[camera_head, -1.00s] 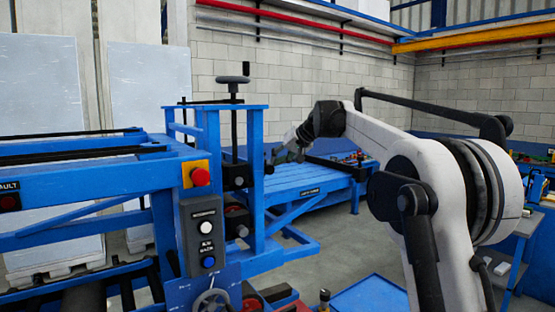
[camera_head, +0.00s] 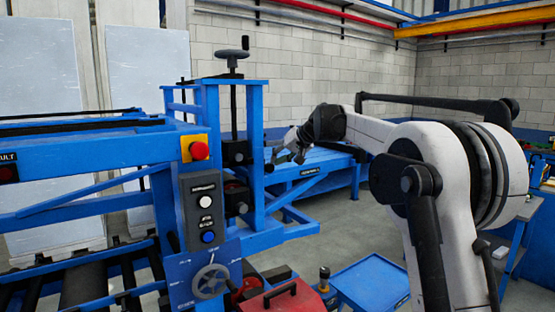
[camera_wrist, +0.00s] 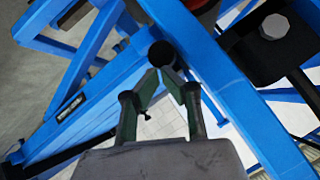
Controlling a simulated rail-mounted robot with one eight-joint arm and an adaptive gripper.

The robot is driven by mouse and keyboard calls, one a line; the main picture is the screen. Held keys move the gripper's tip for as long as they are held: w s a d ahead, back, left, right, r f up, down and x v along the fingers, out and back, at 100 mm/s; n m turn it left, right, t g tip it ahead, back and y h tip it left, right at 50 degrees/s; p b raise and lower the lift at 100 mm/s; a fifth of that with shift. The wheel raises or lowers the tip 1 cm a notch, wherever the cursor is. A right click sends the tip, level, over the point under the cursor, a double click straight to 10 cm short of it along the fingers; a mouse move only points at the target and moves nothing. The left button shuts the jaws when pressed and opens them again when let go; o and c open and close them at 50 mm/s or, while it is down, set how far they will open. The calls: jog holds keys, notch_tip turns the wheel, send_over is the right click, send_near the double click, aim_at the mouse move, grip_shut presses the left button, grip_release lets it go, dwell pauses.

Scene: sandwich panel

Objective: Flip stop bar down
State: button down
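No part is labelled as the stop bar; the likeliest match is a black round-ended bar (camera_wrist: 162,53) at the blue frame in the wrist view. My gripper (camera_wrist: 163,75) points at it, with both green fingertips close together just below its end. I cannot tell whether they touch or grip it. In the head view my gripper (camera_head: 272,160) is small and reaches left to the blue machine post (camera_head: 256,130), near its black fittings. The bar's other end is hidden.
The blue machine frame (camera_head: 85,175) fills the left, with a control box (camera_head: 205,212), red stop button (camera_head: 199,151) and handwheel (camera_head: 210,281). A blue lift table (camera_head: 325,165) stands behind my gripper. A red toolbox (camera_head: 283,303) and blue cart (camera_head: 372,280) stand low in front.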

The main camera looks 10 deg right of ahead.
jog(key=shift+s+a+f, duration=0.1)
jog(key=shift+f, duration=0.1)
jog(key=w+r+p+v, duration=0.1)
jog(key=w+r+v, duration=0.1)
jog(key=v, duration=1.1)
jog(key=shift+w+d, duration=0.2)
jog(key=shift+d, duration=0.15)
jog(key=s+a+f+h+b, duration=0.15)
jog(key=s+f, duration=0.25)
jog(key=s, duration=0.5)
jog(key=s+a+f+g+h+b, duration=0.1)
jog(key=s+a+f, duration=0.25)
jog(key=s, duration=0.45)
jog(key=s+a+f+h+b, duration=0.1)
jog(key=s+a+f, duration=0.1)
jog(key=s+f, duration=0.5)
jog(key=s+f+h+b, duration=0.2)
jog(key=s+f+b, duration=0.1)
jog(key=s+f, duration=1.8)
jog(key=s, duration=0.4)
jog(key=shift+s+d+f, duration=0.25)
jog(key=shift+s, duration=0.15)
